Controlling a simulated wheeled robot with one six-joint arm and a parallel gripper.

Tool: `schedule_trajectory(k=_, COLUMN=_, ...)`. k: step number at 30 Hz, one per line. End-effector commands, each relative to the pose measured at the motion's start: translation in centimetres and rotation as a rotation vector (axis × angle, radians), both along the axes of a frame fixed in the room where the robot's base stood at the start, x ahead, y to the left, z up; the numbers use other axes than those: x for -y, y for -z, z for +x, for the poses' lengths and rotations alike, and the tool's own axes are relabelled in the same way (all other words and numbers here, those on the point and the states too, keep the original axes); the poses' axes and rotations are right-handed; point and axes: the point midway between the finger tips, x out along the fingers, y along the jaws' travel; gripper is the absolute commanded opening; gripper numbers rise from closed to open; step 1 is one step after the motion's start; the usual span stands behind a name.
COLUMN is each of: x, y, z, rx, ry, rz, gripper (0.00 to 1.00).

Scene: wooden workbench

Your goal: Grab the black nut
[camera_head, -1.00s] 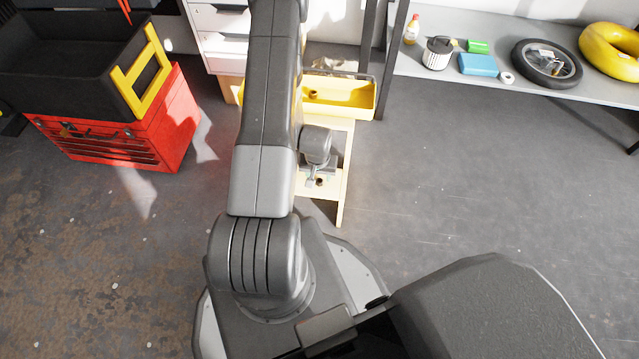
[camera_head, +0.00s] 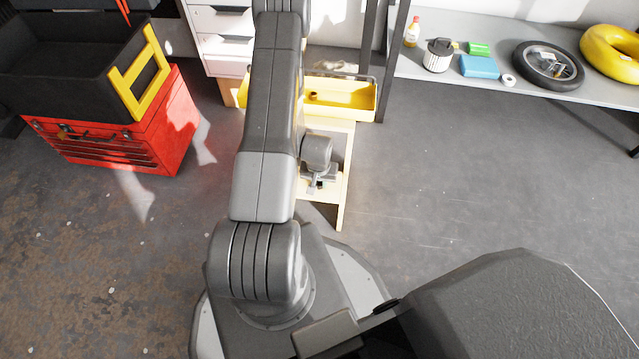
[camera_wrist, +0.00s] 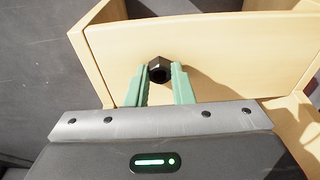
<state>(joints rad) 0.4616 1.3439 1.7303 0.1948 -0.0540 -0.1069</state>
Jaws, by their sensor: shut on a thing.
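The black nut (camera_wrist: 159,69) is a dark six-sided piece with a hole, seen in the wrist view between the tips of my green gripper fingers. My gripper (camera_wrist: 160,76) is shut on it, one finger on each side. The nut is in front of a light wooden panel (camera_wrist: 210,50); I cannot tell if it touches the wood. In the head view my gripper (camera_head: 319,182) is over the pale wooden bench (camera_head: 341,160), and my arm hides much of the bench. The nut cannot be made out clearly there.
A yellow tray (camera_head: 350,99) stands at the far end of the bench. A red toolbox (camera_head: 180,115) with a black crate (camera_head: 60,80) on it is at left. A grey shelf (camera_head: 450,83) with several items is at right. The floor (camera_head: 480,170) at right is clear.

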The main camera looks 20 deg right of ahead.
Motion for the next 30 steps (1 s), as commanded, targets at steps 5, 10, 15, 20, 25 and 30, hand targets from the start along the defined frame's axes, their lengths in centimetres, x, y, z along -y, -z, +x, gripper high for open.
schedule_trajectory(k=5, x=0.0, y=-0.2, z=0.0, rx=0.0, ry=0.0, rz=0.0, gripper=0.0)
schedule_trajectory(k=10, x=0.0, y=-0.8, z=0.0, rx=0.0, ry=0.001, rz=0.0, gripper=0.0)
schedule_trajectory(k=15, x=0.0, y=-2.0, z=0.0, rx=0.001, ry=0.001, rz=0.0, gripper=0.0)
schedule_trajectory(k=20, x=0.0, y=-3.8, z=0.0, rx=0.001, ry=0.001, rz=0.0, gripper=0.0)
schedule_trajectory(k=25, x=0.0, y=-6.2, z=0.0, rx=0.001, ry=0.001, rz=0.0, gripper=0.0)
schedule_trajectory(k=30, x=0.0, y=-8.9, z=0.0, rx=0.0, ry=0.001, rz=0.0, gripper=0.0)
